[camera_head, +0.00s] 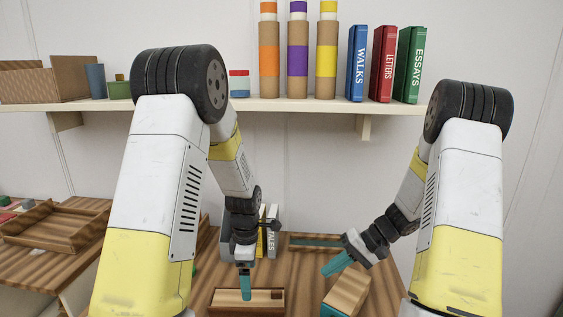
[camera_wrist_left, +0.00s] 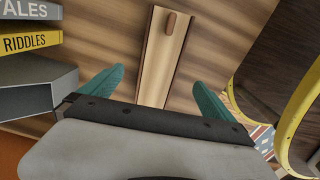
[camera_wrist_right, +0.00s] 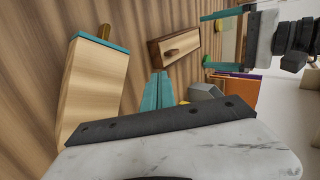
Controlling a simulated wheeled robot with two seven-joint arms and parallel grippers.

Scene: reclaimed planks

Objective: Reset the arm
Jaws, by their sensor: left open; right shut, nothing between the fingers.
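My left gripper (camera_head: 246,288) hangs pointing down over a shallow wooden box with a small knob (camera_head: 265,300). In the left wrist view its teal fingers (camera_wrist_left: 158,88) are spread wide and empty, with the shallow box (camera_wrist_left: 160,68) showing beyond the gap. My right gripper (camera_head: 334,265) is tilted down to the left, above a wooden box with a teal edge (camera_head: 348,290). In the right wrist view its teal fingers (camera_wrist_right: 157,90) are together with nothing between them. The teal-edged box (camera_wrist_right: 92,88) shows to their left, apart from them.
Upright books (camera_head: 271,238) stand on the table behind my left gripper. A wall shelf (camera_head: 300,105) holds banded tubes (camera_head: 298,60), books (camera_head: 383,65) and small containers. A wooden tray (camera_head: 60,225) sits on a surface at the left. A yellow-rimmed object (camera_wrist_left: 260,65) shows right in the left wrist view.

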